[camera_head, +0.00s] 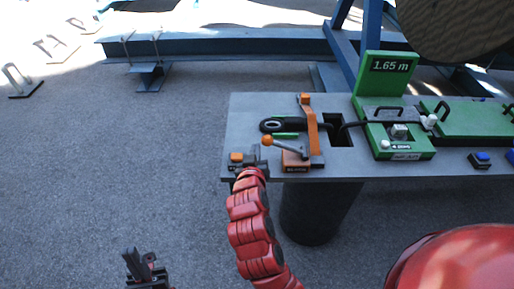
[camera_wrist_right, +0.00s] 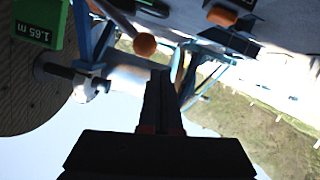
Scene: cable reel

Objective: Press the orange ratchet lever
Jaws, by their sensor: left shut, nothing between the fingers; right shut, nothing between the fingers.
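An orange-knobbed lever (camera_head: 268,140) with a grey rod rises from an orange base (camera_head: 295,159) on the grey workbench. Its label is too small to read. An orange upright arm (camera_head: 308,125) stands behind the base. My right gripper (camera_head: 254,156) is shut and empty, just left of and below the knob in the head view. In the right wrist view the shut fingers (camera_wrist_right: 160,85) point toward the orange knob (camera_wrist_right: 145,44), which appears apart from the tips. My left gripper (camera_head: 136,262) is shut and empty, low at the left, off the bench.
A small orange block (camera_head: 236,157) sits at the bench's left edge, beside my right gripper. A black cable loop (camera_head: 274,125) lies behind the lever. A green display reading 1.65 m (camera_head: 390,66) and a green clamp unit (camera_head: 405,152) stand to the right. The floor at left is mostly clear.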

